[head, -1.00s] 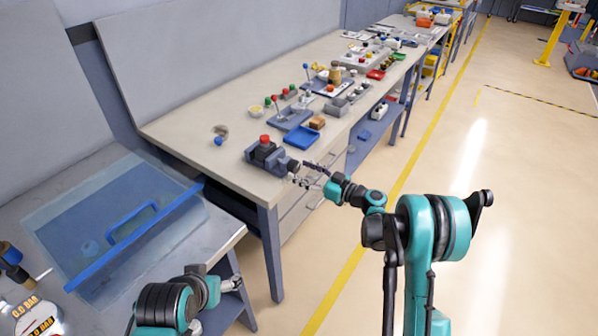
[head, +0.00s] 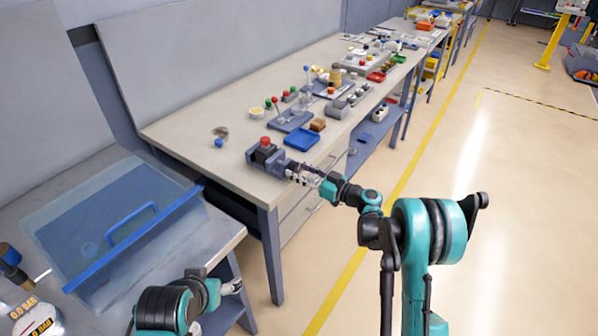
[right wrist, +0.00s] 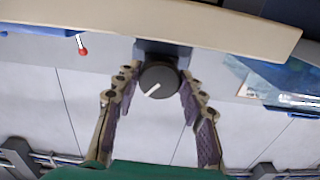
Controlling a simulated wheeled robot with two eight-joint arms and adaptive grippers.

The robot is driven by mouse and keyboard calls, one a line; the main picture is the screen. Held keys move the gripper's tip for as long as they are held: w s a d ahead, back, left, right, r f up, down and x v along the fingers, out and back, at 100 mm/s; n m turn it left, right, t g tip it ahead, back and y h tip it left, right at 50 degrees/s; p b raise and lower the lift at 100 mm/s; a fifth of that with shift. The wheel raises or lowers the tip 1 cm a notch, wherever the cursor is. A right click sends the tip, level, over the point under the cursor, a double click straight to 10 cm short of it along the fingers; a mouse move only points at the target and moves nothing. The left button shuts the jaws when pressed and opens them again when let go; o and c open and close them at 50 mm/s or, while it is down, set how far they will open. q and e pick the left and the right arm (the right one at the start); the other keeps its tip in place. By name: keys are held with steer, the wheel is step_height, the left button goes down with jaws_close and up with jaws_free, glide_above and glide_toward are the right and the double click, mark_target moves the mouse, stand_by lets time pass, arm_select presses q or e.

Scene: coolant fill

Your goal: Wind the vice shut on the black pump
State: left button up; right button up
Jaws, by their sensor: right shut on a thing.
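The grey-blue vice (head: 281,166) stands at the front edge of the long bench. The black pump (head: 264,153), with a red cap on top, sits upright between its jaws; any gap there is too small to make out. My right gripper (head: 299,174) is at the vice's near right end. In the right wrist view the vice's round dark knob (right wrist: 158,79), with a white pointer line, sits between the fingertips of my right gripper (right wrist: 157,84), which is shut on it. My left gripper (head: 231,287) is low by the nearer table; its fingers are too small to read.
A small blue-capped item (head: 219,142) is on the bench to the left. A clear cover with a blue handle (head: 132,222) is on the nearer table.

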steer(key=shift+m, duration=0.3)
steer(key=m, duration=0.3)
steer(key=shift+m, duration=0.4)
steer(key=m, duration=0.8)
steer(key=shift+s, duration=0.1)
steer(key=shift+m, duration=1.9)
steer(key=o, duration=1.2)
steer(key=shift+c, duration=0.2)
